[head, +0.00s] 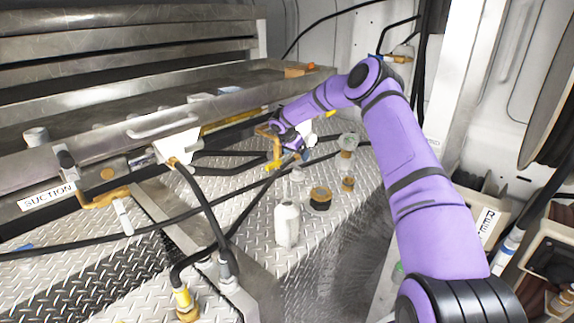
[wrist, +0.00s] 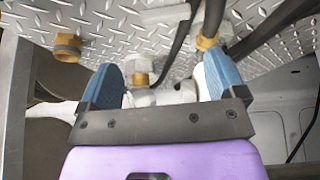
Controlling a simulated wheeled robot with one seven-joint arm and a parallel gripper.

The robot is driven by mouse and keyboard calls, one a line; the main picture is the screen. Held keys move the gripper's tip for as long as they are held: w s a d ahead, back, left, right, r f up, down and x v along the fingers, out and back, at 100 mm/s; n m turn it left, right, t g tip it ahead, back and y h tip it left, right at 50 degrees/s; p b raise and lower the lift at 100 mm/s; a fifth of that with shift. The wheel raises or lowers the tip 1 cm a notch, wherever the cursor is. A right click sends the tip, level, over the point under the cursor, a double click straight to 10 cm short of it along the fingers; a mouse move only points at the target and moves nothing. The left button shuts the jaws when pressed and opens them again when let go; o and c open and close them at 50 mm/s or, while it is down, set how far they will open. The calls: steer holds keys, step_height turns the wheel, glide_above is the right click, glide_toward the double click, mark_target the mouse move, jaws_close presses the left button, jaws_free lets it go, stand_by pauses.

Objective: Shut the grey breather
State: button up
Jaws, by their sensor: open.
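A grey-capped fitting with a brass neck (head: 348,141), which looks like the grey breather, stands on the diamond plate just right of my gripper (head: 297,148) in the head view. In the wrist view my gripper (wrist: 161,68) is open, its two blue fingers spread apart. A grey hex fitting with a brass part (wrist: 141,72) shows between them, nearer the left finger; it may be the same breather. Its lower part is hidden behind the gripper's dark bar. I cannot tell whether a finger touches it or how far it is turned.
A black-and-brass cap (head: 320,198), a small brass fitting (head: 348,184) and a white bottle (head: 287,223) stand on the plate nearby. Black hoses (head: 200,212) cross the left side. A metal tray (head: 220,90) edges the back. A brass hose end (wrist: 207,42) is close to the right finger.

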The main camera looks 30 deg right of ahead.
mark_target(296, 170)
steer(key=shift+y, duration=0.5)
steer(key=shift+w+a+f+x, duration=0.1)
steer(key=shift+a+x, duration=0.1)
steer(key=shift+x, duration=0.9)
steer(key=shift+w+a+f+x, duration=0.1)
steer(key=shift+a+x, duration=0.15)
steer(key=shift+x, duration=0.85)
steer(key=shift+a+f+x, duration=0.1)
steer(key=shift+a+x, duration=0.1)
steer(key=shift+x, duration=0.85)
steer(key=shift+c, duration=0.4)
steer(key=c, duration=0.8)
steer(key=shift+c, duration=0.2)
